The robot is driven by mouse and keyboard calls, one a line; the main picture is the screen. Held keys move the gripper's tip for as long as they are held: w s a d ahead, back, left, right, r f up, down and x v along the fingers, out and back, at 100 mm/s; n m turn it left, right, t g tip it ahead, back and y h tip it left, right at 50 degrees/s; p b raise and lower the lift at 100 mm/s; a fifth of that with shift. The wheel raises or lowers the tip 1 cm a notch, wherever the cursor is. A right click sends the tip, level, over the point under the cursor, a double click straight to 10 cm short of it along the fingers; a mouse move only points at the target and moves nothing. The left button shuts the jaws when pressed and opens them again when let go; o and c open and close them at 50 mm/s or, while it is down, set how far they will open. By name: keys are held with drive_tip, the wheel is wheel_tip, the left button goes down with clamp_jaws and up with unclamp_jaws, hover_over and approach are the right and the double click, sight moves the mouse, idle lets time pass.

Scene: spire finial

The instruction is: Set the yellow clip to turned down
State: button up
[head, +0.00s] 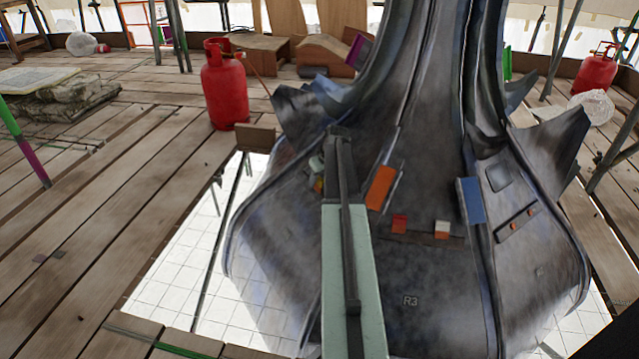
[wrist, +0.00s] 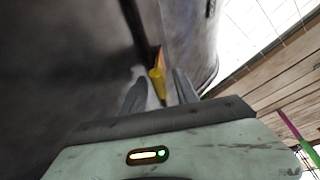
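The yellow clip (wrist: 157,83) is in the wrist view, with an orange-brown part just above it, against the dark metal of the spire. In the head view, a small patch of yellow (head: 319,185) shows left of my arm, which hides most of that spot. The clip's exact tilt is unclear.
The dark flared spire (head: 430,270) fills the middle of the head view. It bears orange (head: 382,188) and blue (head: 470,200) plates and small red and white blocks. Red gas cylinders (head: 225,85) stand on the plank floor. An opening with white tiles below lies left of the spire.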

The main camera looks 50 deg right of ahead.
clamp_jaws()
drive_tip(key=shift+d+f+y+b, duration=0.25)
drive_tip(key=shift+d+y+b, duration=0.2)
drive_tip(key=shift+d+y, duration=0.3)
drive_tip(key=shift+s+m+t+y+b, duration=0.15)
drive_tip(key=shift+m+t+y+b, duration=0.2)
drive_tip(key=shift+y, duration=0.3)
